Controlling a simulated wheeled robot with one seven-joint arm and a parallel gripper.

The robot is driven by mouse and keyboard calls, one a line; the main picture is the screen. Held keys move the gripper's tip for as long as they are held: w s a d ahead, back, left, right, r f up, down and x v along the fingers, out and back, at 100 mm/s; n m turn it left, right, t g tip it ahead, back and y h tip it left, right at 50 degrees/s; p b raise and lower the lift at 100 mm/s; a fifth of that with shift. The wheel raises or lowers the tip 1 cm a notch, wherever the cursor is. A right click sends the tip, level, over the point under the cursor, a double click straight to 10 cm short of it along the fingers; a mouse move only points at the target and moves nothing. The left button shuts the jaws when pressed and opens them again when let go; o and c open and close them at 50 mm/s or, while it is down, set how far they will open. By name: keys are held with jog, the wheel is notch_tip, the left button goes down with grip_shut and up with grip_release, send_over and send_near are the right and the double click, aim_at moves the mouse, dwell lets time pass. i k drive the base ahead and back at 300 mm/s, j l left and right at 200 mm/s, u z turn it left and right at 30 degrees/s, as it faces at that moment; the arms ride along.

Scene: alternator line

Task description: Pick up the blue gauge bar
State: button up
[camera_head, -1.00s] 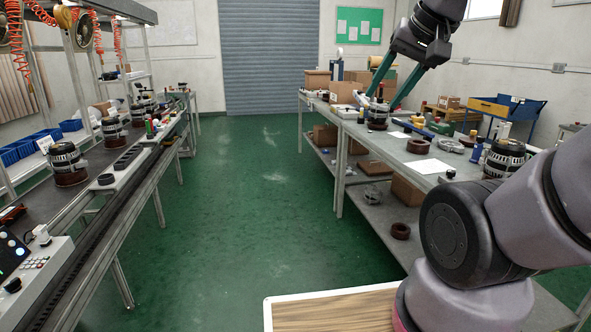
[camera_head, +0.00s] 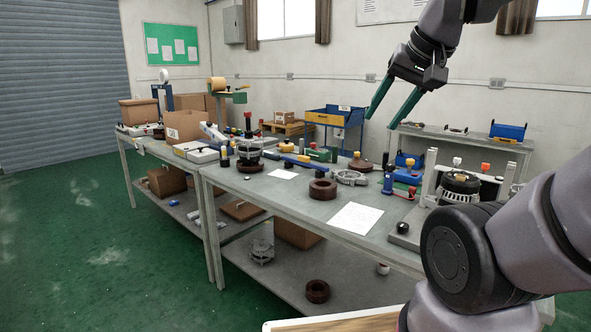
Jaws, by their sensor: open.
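A brown ring (camera_head: 322,189), a metal housing (camera_head: 350,177) and a paper sheet (camera_head: 357,218) lie on the bench's near part. A blue upright tool (camera_head: 388,182) and a fixture (camera_head: 460,185) stand at right. Green floor is open at left.

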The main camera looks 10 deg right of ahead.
aim_at(302, 160)
jog(key=i+j+z, duration=0.15)
jog(key=j+z, duration=0.1)
jog(key=z, duration=0.3)
jog(key=i+j+z, duration=0.1)
jog(key=z, duration=0.3)
jog(key=j+z, duration=0.1)
jog(key=z, duration=0.3)
jog(key=i+j+z, duration=0.1)
jog(key=j+z, duration=0.3)
jog(key=j, duration=0.3)
jog(key=j+z, duration=0.45)
jog(key=j, duration=0.25)
jog(key=k+j+z, duration=0.15)
jog(key=j+z, duration=0.25)
jog(key=j, duration=0.35)
jog(key=k+j, duration=0.1)
jog(key=j, duration=0.3)
jog(key=k+j, duration=0.1)
jog(key=j, duration=0.35)
jog(key=k+j, duration=0.1)
jog(key=j, duration=0.3)
jog(key=k+j+z, duration=0.1)
jog(key=j, duration=0.35)
jog(key=k+j, duration=0.1)
jog(key=j, duration=0.3)
